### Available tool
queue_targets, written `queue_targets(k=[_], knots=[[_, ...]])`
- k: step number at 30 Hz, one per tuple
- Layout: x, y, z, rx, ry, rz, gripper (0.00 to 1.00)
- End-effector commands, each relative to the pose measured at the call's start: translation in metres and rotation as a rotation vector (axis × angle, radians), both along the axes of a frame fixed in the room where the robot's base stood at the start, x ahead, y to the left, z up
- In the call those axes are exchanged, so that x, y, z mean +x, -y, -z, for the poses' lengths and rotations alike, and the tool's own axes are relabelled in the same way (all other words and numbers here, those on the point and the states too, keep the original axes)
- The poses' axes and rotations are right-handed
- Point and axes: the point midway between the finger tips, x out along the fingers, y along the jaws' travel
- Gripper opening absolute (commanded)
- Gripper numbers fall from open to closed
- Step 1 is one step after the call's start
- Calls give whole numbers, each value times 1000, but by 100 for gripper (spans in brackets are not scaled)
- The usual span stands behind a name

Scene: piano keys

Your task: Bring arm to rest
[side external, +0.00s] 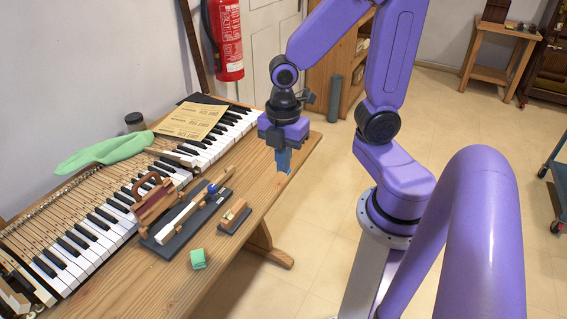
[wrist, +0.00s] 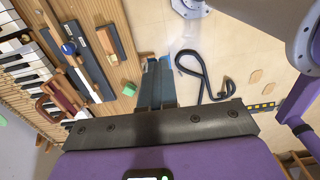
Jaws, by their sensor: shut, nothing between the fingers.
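My gripper (side external: 284,168) hangs from the purple arm in the side external view, pointing down beside the right edge of the wooden table (side external: 165,284). Its fingers are shut with nothing between them. In the wrist view my gripper (wrist: 157,62) shows its two fingers together, over the floor just past the table edge. It is apart from the piano keys (side external: 100,222), which lie along the table to the left.
On the table are a dark tray (side external: 163,247) with a key and tool, a small wooden block (side external: 234,216), a green block (side external: 198,259), a green cloth (side external: 105,152) and paper sheets (side external: 190,121). A black cable (wrist: 204,78) lies on the floor. Open floor lies right of the table.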

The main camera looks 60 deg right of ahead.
Motion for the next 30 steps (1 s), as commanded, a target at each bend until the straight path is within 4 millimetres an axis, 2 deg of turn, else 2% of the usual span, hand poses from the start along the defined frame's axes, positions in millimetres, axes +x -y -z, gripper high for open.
queue_targets(k=[7, 20, 23, 26, 30], knots=[[0, 0, -11, 1, 1, -1, 0], [3, -2, -12, 0, 0, 0, 0], [14, -10, -11, -1, -1, 0, 0], [34, -23, -10, -2, -2, 0, 0], [70, -48, -4, -2, -3, 2, 0]])
